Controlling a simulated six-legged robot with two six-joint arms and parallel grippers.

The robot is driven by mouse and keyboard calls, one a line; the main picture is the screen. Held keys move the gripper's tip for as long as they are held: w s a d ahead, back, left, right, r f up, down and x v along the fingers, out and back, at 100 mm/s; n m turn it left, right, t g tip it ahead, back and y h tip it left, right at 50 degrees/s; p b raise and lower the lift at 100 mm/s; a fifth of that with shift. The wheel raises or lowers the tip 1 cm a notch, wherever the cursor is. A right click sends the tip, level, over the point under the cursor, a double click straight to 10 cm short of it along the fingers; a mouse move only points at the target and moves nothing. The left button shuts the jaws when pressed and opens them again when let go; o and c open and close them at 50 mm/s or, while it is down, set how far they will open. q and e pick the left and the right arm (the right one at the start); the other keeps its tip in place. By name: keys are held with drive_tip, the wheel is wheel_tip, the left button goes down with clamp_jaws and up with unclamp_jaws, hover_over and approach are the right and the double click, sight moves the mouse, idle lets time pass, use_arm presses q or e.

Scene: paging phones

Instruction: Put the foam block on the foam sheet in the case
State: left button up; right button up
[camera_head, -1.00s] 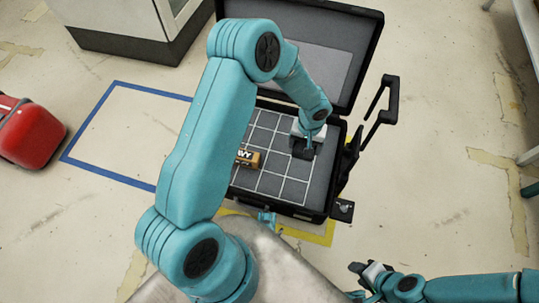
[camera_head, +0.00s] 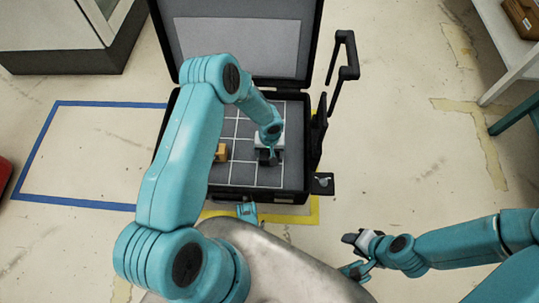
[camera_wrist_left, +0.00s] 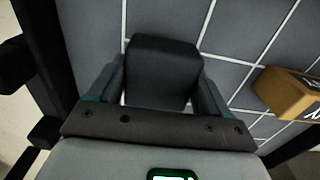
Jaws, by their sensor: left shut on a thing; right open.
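The foam block (camera_wrist_left: 165,65) is dark grey and sits between the fingers of my left gripper (camera_wrist_left: 162,88) in the left wrist view. In the head view my left gripper (camera_head: 268,155) is inside the open black case (camera_head: 295,198), over the right part of the grey foam sheet (camera_head: 238,178) with white grid lines. The block is low over the sheet; I cannot tell whether it touches it. My right gripper (camera_head: 350,256) is open and empty, outside the case at the lower right.
A small orange-brown box (camera_head: 221,152) lies on the sheet left of the block, partly behind my arm; it also shows in the left wrist view (camera_wrist_left: 288,93). The case lid (camera_head: 240,45) stands open behind. A black handle (camera_head: 345,60) rises at the right.

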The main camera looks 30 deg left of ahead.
use_arm(q)
wheel_tip(320, 180, down, 2)
drive_tip(key=shift+r, duration=0.1)
